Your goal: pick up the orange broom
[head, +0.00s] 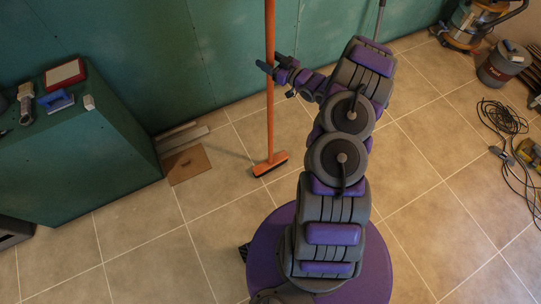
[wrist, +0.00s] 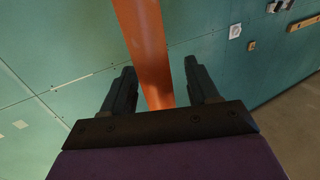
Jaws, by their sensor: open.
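The orange broom (head: 270,110) stands upright on the tiled floor near the green plasterboard wall, its head with dark bristles (head: 270,165) down on the tiles. My gripper (head: 270,70) is at the upper part of the handle in the head view. In the wrist view, the orange handle (wrist: 148,50) passes between the two dark fingers of my gripper (wrist: 163,85). The fingers are open, with a gap visible on both sides of the handle. The lower part of the handle is hidden behind the gripper's body in that view.
A green box-like bench (head: 85,150) with tools on top stands at the left. A brown board (head: 187,164) lies on the floor beside it. A vacuum (head: 465,22), a bucket (head: 502,65) and tangled cables (head: 503,118) are at the right. The central floor is mostly clear.

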